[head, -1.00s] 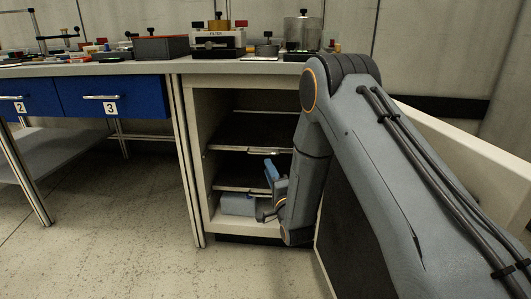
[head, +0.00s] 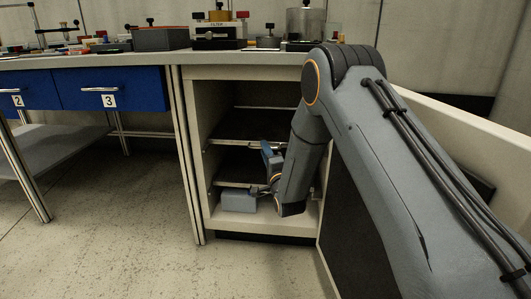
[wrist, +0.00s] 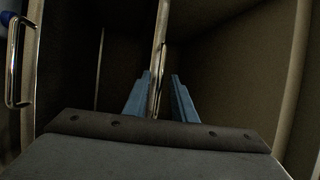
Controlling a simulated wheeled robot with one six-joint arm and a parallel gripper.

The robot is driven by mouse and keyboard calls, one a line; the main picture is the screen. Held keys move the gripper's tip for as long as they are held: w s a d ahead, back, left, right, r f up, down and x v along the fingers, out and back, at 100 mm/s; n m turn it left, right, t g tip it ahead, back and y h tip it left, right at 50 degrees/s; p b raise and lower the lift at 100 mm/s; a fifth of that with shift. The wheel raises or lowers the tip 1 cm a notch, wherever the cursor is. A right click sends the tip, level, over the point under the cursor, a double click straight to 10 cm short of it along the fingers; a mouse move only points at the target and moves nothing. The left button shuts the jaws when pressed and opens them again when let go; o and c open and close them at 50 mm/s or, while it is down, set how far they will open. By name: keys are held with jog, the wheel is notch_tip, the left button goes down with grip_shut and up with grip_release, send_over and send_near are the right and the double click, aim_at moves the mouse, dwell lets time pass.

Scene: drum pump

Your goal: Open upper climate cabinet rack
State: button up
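The climate cabinet (head: 190,150) stands open under the bench. Its upper rack (head: 235,140) and lower rack (head: 228,184) are dark shelves with pale metal front edges, both inside the cabinet. My gripper (wrist: 160,88) is at the cabinet opening, in front of the racks. In the wrist view its two blue fingers are apart, one on each side of a shiny metal rail (wrist: 159,45), with gaps visible beside it. I cannot tell for sure which rack this rail belongs to. In the head view my arm hides the right part of both racks.
The cabinet door (head: 470,140) is swung open at the right, beside my arm. Blue drawers (head: 135,90) sit at the left under the bench. Equipment, including a filter box (head: 220,32), stands on the benchtop (head: 150,62). The floor at the front left is clear.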

grip_shut()
dwell(1.2)
